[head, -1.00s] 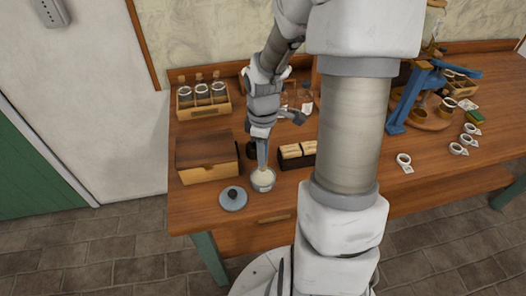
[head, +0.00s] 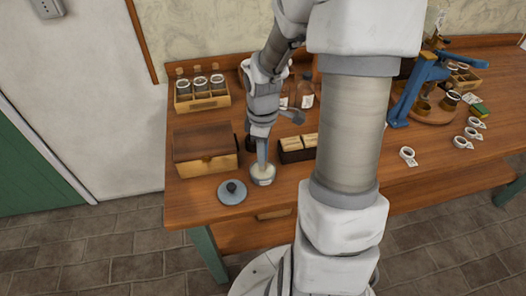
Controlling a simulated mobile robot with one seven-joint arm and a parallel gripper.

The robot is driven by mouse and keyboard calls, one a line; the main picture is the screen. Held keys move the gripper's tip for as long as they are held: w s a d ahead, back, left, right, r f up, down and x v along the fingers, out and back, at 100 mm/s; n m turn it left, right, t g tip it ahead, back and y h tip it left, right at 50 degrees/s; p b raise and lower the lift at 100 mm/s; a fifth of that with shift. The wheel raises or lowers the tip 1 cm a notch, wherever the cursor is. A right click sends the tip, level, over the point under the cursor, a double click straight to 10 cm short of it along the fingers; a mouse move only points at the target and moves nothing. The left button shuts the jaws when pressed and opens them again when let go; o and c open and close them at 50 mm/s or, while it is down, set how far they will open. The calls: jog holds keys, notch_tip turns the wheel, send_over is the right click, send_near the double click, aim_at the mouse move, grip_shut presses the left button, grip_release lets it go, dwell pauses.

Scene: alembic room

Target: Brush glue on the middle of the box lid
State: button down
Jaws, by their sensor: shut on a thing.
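A wooden box (head: 206,152) with a dark brown lid (head: 202,141) stands closed at the left front of the table. A small pale glue pot (head: 262,178) stands to its right, near the front edge. My gripper (head: 262,140) points down over the pot. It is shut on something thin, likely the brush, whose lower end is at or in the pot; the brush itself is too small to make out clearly. A round blue-grey pot lid (head: 232,192) with a dark knob lies on the table left of the pot.
A wooden rack of jars (head: 202,93) stands behind the box. A dark tray with light blocks (head: 298,148) is right of the gripper. A blue press (head: 415,90) and several white ring tags (head: 408,156) are on the right. My own arm hides the table's middle.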

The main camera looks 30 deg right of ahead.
jog(key=shift+f, duration=0.6)
dwell(1.4)
notch_tip(320, 180, up, 7)
jog(key=p, duration=0.6)
jog(key=shift+r, duration=0.1)
dwell(0.9)
